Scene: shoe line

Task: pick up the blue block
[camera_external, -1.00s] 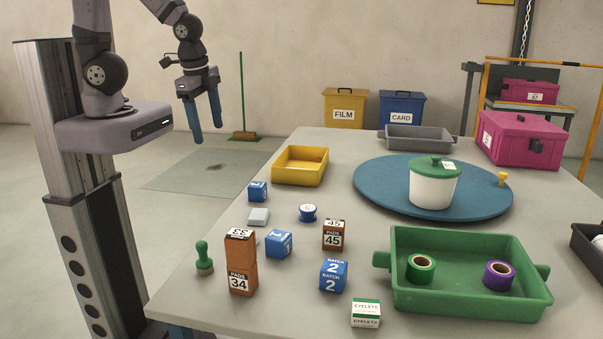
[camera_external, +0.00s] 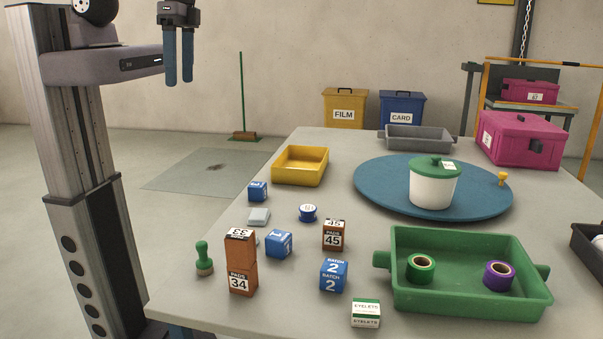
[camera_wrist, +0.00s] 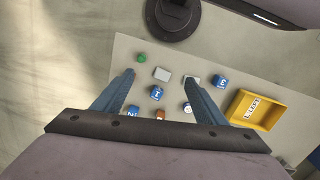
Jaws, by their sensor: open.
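Three blue blocks stand on the grey table. One (camera_external: 257,191) is near the left edge by the yellow tray. One marked 1 (camera_external: 278,243) is beside the tall orange block. One marked BATCH 2 (camera_external: 333,276) is nearer the front. In the wrist view, blue blocks also show at the right (camera_wrist: 219,81), the middle (camera_wrist: 157,92) and low down (camera_wrist: 133,111), the last partly hidden. My gripper (camera_external: 180,83) is open and empty, high up left of the table and well apart from all blocks. Its two blue fingers (camera_wrist: 159,76) also show in the wrist view.
Close to the blocks are the orange PADS 34 block (camera_external: 240,268), PADS 45 block (camera_external: 333,239), green stamp (camera_external: 204,261) and EYELETS box (camera_external: 366,314). A green tray (camera_external: 470,308) holds two tape rolls. A yellow tray (camera_external: 301,168) and blue turntable (camera_external: 375,187) lie behind.

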